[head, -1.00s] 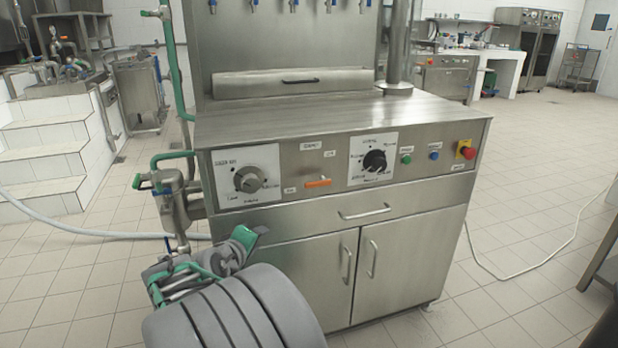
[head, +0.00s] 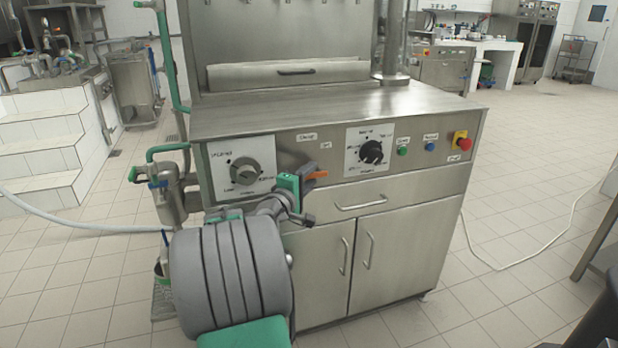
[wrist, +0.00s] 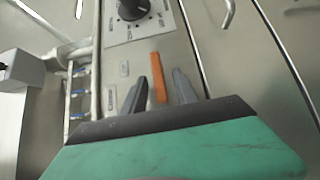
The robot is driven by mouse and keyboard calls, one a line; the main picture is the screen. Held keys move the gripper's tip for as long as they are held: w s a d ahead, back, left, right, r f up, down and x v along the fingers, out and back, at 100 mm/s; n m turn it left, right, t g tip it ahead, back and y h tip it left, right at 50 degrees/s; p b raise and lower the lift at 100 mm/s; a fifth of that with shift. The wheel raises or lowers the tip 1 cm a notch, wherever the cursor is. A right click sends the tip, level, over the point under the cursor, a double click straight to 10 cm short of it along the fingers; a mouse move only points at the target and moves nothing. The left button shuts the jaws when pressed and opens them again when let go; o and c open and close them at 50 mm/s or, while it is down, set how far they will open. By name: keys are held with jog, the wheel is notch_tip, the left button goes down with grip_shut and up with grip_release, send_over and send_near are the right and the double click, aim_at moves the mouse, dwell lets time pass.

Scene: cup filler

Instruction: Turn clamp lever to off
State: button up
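The clamp lever is a short orange handle (head: 316,174) on the machine's front panel, between the two dials. It lies roughly level and points right in the head view. In the wrist view the orange lever (wrist: 158,76) shows between the two dark fingers of my gripper (wrist: 160,84), with a visible gap on both sides. My gripper (head: 304,190) is open at the panel in the head view and hides the lever's left part. I cannot tell how deep the lever sits between the fingers. The small labels around it are too blurred to read.
A left dial (head: 244,171) and a right dial (head: 372,152) flank the lever. Green (head: 402,151), blue (head: 430,146) and red (head: 464,143) buttons are further right. A drawer handle (head: 360,203) juts out below. Green pipework (head: 168,150) stands left of the cabinet.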

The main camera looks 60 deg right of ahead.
grip_shut()
dwell(0.3)
jog(key=shift+r+p, duration=0.15)
jog(key=shift+p, duration=0.15)
